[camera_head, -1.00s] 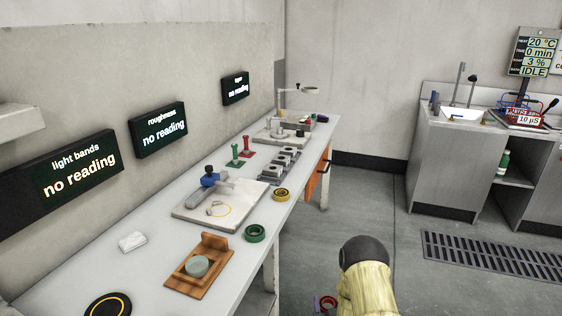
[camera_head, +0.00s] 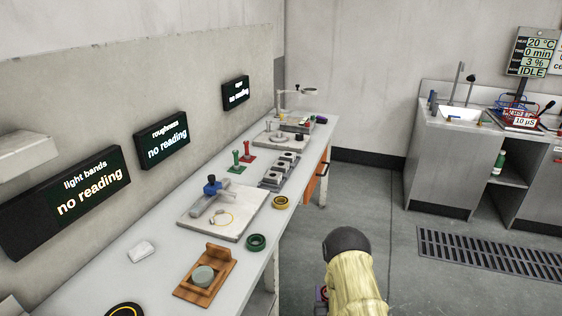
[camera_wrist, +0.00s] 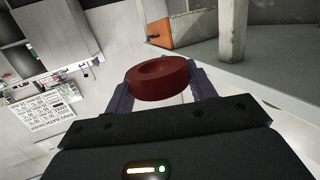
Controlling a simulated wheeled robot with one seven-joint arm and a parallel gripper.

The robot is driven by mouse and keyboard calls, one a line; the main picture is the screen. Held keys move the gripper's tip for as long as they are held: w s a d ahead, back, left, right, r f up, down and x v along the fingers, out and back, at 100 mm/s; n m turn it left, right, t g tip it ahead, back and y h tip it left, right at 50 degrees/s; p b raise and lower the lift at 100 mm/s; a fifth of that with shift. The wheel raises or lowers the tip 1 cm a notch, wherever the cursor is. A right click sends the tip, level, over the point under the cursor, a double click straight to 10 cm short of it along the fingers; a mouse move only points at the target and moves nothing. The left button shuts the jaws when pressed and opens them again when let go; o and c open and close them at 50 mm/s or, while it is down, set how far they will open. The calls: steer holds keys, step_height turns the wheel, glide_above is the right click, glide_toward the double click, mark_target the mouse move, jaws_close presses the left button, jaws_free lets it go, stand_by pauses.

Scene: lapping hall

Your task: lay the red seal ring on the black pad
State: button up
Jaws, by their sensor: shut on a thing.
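The red seal ring (camera_wrist: 163,78) is in the wrist view, held between the two fingers of my gripper (camera_wrist: 162,86), which is shut on it. In the head view my own arm hides most of the gripper, low and right of the bench, over the floor. The black pad (camera_head: 124,310) with a yellow circle lies on the near left end of the bench, partly cut off by the bottom edge. My gripper is well to the right of the pad, apart from it.
The long bench (camera_head: 107,266) carries a wooden stand (camera_head: 220,276), a green ring (camera_head: 256,242), a yellow ring (camera_head: 281,202), a white block (camera_head: 141,251) and a lapping plate (camera_head: 235,228). A sink cabinet (camera_head: 447,160) stands at right. The floor (camera_head: 400,290) beside the bench is open.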

step_height(320, 180, up, 15)
steer(key=p, duration=1.3)
steer(key=shift+d+p, duration=0.15)
steer(key=shift+p, duration=0.25)
steer(key=shift+r, duration=0.1)
steer(key=shift+w+a, duration=0.1)
steer(key=shift+a, duration=0.1)
